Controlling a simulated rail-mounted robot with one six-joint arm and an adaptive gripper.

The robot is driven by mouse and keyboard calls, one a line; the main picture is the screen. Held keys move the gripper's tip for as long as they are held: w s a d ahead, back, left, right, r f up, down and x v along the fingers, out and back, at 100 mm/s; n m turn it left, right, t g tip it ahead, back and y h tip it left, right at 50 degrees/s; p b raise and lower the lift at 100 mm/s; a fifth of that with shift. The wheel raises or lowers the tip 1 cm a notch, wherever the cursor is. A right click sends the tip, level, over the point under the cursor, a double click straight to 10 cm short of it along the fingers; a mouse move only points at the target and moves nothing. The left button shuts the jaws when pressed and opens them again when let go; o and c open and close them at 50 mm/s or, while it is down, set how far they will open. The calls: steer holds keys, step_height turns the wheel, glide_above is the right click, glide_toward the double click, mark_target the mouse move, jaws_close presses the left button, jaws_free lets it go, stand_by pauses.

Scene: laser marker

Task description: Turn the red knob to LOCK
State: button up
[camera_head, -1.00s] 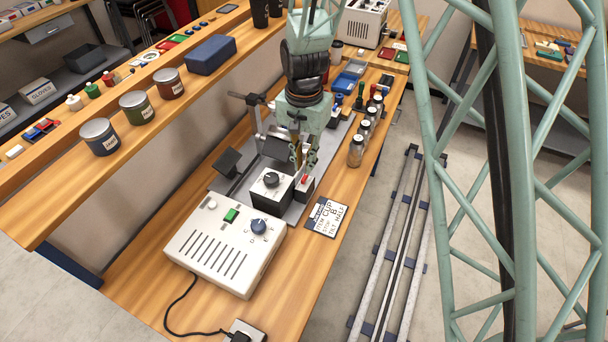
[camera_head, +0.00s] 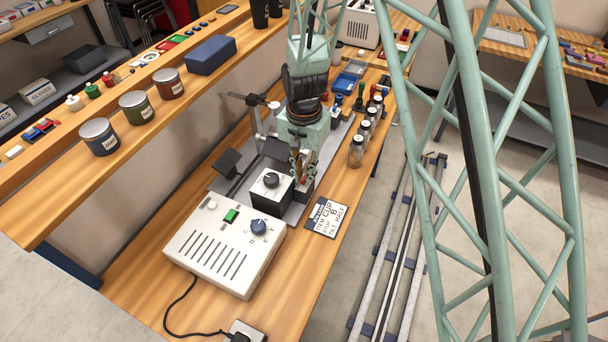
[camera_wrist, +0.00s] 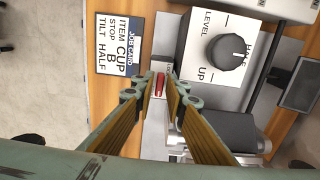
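The red knob (camera_wrist: 160,84) is a narrow red bar on a small light box beside the white-topped box with the black dial. In the wrist view it shows between my two fingertips, with its long side running along the fingers. My gripper (camera_wrist: 160,78) is partly open, with a finger on either side of the knob and a small gap seeming to show. I cannot tell the height of the fingertips relative to it. In the head view my gripper (camera_head: 298,180) is over the small box and mostly hides the knob. The markings around the knob are too small and covered to read.
The black dial (camera_wrist: 227,50) with LEVEL and UP markings sits close by. A job card (camera_wrist: 119,45) lies on the bench in front. A white control box (camera_head: 225,245) with a blue dial stands nearer. Several jars (camera_head: 357,150) stand behind to the right.

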jaws_close()
steer(key=shift+n, duration=0.5)
steer(key=n+b, duration=0.1)
steer(key=n, duration=0.2)
steer(key=shift+b, duration=0.3)
steer(key=n+b, duration=0.1)
steer(key=n, duration=0.3)
steer(key=shift+d+n, duration=0.15)
steer(key=shift+n, duration=0.15)
steer(key=n+b, duration=0.1)
steer(key=n, duration=0.4)
steer(key=shift+w, duration=0.1)
steer(key=shift+d+n+b, duration=0.1)
steer(key=shift+n+b, duration=0.5)
steer(key=shift+n, duration=1.6)
